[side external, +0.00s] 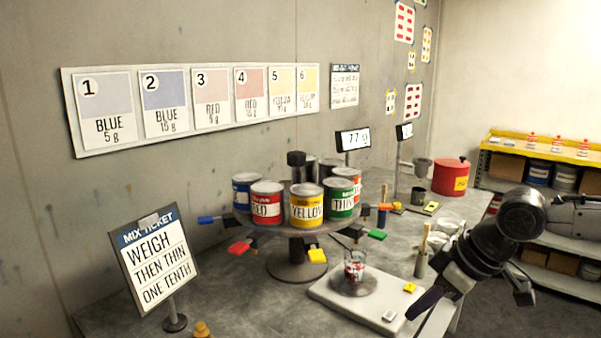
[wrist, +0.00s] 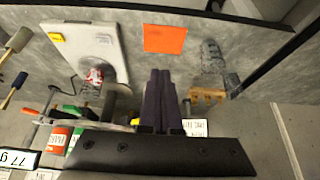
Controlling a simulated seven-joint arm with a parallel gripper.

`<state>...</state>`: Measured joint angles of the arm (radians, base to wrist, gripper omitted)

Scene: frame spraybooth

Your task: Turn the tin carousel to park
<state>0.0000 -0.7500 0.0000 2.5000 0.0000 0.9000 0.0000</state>
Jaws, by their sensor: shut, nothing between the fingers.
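The tin carousel (side external: 297,262) stands on the bench on a round pedestal. It carries a blue tin (side external: 243,193), a red tin (side external: 267,204), a yellow tin (side external: 306,205) and a green tin (side external: 341,197), with more partly hidden behind. Coloured tabs stick out below the tins, including a red tab (side external: 239,247), a yellow tab (side external: 317,256) and a green tab (side external: 377,234). My gripper (side external: 414,316) is shut and empty, right of the carousel and apart from it. In the wrist view its fingers (wrist: 160,74) are together. No park mark is readable.
A white scale (side external: 370,310) with a small red-stained cup (side external: 354,267) lies between carousel and gripper. A mix ticket stand (side external: 155,258) is at front left. A red pot (side external: 451,177) is at the back right. An orange square (wrist: 165,38) lies on the bench.

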